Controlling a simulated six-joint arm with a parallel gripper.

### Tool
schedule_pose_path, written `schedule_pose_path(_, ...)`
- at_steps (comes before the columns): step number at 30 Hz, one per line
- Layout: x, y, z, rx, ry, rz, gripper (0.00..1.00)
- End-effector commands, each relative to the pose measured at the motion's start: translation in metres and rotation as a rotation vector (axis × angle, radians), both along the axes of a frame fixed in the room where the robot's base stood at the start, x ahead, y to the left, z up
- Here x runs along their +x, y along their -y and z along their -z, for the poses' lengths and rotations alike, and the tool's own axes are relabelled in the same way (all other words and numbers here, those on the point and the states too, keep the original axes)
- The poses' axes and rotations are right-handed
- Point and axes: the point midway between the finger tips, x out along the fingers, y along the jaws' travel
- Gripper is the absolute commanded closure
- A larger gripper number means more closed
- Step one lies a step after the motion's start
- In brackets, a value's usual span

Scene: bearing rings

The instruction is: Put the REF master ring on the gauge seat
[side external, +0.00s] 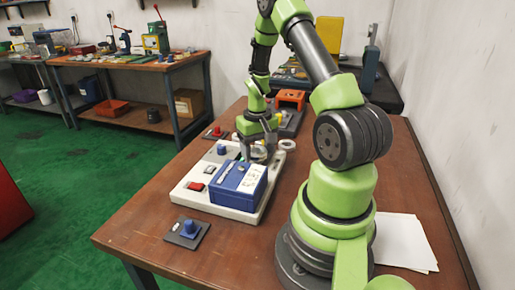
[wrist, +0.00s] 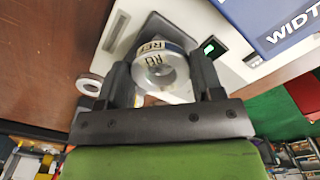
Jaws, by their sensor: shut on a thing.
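The REF master ring (wrist: 152,83) is a silver ring with black "RE" lettering visible on it. My gripper (wrist: 160,70) is shut on it, one dark finger at each side. In the side view my gripper (side external: 260,151) is low over the back right part of the white gauge base (side external: 180,193), behind the blue gauge box (side external: 225,192). The held ring is hard to make out there.
Another ring (side external: 287,145) lies right of my gripper; a ring also shows at left in the wrist view (wrist: 90,84). A blue-knobbed block (side external: 187,232) stands in front, a red-knobbed one (side external: 215,133) behind. An orange box (side external: 291,99) is farther back.

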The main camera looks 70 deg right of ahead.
Motion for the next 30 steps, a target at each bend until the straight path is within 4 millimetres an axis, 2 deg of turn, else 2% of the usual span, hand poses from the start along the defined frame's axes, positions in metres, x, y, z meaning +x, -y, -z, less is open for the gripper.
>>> schedule_pose_path(19,0.000,0.000,0.013,-0.001,0.001,0.000,0.70)
schedule_pose_path(30,0.000,0.000,0.014,-0.001,0.001,0.000,0.70)
